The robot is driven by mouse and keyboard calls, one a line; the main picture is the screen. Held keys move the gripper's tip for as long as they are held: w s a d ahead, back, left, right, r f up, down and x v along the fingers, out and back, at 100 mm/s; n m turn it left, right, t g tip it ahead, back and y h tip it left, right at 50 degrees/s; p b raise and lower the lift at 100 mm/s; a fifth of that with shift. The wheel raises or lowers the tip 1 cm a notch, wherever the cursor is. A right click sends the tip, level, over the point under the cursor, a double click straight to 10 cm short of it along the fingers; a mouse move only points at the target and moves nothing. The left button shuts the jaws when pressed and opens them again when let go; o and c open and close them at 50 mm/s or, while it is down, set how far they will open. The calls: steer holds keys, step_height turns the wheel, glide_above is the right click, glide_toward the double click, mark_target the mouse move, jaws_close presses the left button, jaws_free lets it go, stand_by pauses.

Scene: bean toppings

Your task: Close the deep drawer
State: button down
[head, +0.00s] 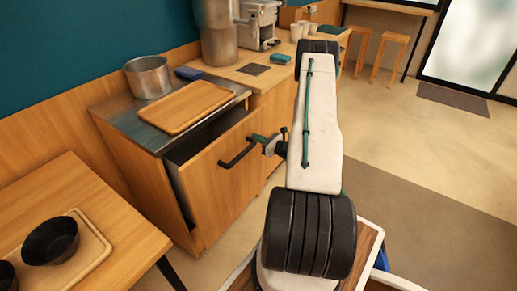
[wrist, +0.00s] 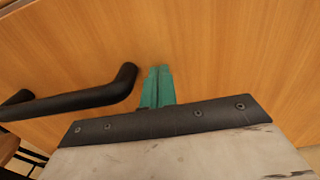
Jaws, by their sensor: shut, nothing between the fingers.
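The deep drawer (head: 212,190) is a wooden front under the metal-topped counter, and it stands partly pulled out, with a dark gap showing along its top and left side. Its black bar handle (head: 236,154) is on the front's right part. In the wrist view the handle (wrist: 80,98) comes in from the left, and the drawer front (wrist: 215,45) fills most of the picture. My gripper (head: 257,138) is shut and empty at the right end of the handle. Its green fingers (wrist: 157,80) point at the drawer front beside the handle; I cannot tell if they touch it.
A wooden tray (head: 183,106) and a metal pot (head: 148,77) stand on the counter above the drawer. A table (head: 100,205) with dark bowls is at the left front. Stools (head: 390,55) stand at the back right. Open floor (head: 430,145) lies to the right.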

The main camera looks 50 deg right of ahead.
steer(key=w, duration=1.1)
steer(key=shift+a, duration=0.15)
steer(key=shift+r, duration=0.2)
steer(key=s, duration=1.4)
steer(key=shift+s+d+f, duration=0.2)
steer(key=shift+s, duration=0.15)
